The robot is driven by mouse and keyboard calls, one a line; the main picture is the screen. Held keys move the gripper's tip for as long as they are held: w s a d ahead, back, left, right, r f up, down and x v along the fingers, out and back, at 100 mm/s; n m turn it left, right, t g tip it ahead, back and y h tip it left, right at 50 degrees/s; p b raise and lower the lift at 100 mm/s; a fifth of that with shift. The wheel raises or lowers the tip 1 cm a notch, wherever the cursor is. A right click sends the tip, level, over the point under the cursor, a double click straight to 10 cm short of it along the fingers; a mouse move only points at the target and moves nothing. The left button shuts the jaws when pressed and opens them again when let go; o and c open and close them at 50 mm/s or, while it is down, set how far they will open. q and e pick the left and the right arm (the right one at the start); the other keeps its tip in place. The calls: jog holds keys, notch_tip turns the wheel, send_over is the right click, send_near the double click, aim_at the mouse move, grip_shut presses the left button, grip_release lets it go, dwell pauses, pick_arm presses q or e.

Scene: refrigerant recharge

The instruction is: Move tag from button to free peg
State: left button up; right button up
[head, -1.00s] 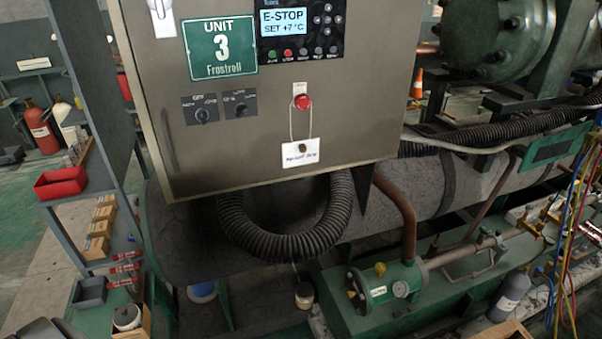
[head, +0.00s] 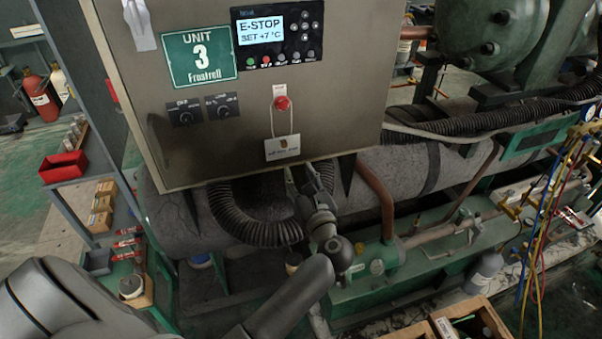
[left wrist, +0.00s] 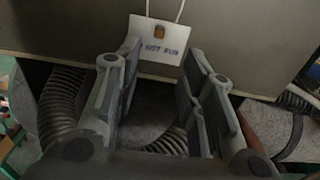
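The white tag (head: 283,149) with a brown mark hangs by a thin cord loop from the red button (head: 282,103) on the grey cabinet front. My left gripper (head: 308,176) is just below and slightly right of the tag in the head view. In the left wrist view its fingers (left wrist: 160,78) are wide apart and empty. The tag (left wrist: 162,50) shows there beyond the fingertips, its left edge partly behind the left finger. I cannot tell whether they touch. I cannot make out a free peg. My right gripper is not in view.
The cabinet (head: 225,150) carries a display (head: 262,30), a Unit 3 sign (head: 200,58) and two knobs. A black corrugated hose (head: 240,222) loops close below it. Pipes and a green base lie to the right. A red bin (head: 63,168) sits on a shelf at left.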

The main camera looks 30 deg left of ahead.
pick_arm(q)
send_near(285, 146)
jog(key=x, duration=0.4)
jog(key=b+x, duration=0.2)
jog(key=x, duration=0.2)
jog(key=shift+f, duration=0.2)
jog(key=shift+w+a+r, duration=0.15)
jog(key=shift+w+a, duration=0.2)
jog(key=shift+a, duration=0.05)
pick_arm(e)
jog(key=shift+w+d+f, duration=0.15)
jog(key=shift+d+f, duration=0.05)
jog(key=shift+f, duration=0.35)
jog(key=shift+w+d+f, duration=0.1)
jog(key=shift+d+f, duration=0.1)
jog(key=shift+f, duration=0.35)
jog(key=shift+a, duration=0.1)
pick_arm(q)
jog(key=shift+c, duration=0.9)
grip_shut()
jog(key=shift+r, duration=0.1)
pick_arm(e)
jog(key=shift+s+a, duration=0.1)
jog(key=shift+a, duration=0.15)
pick_arm(q)
jog(key=shift+r, duration=0.1)
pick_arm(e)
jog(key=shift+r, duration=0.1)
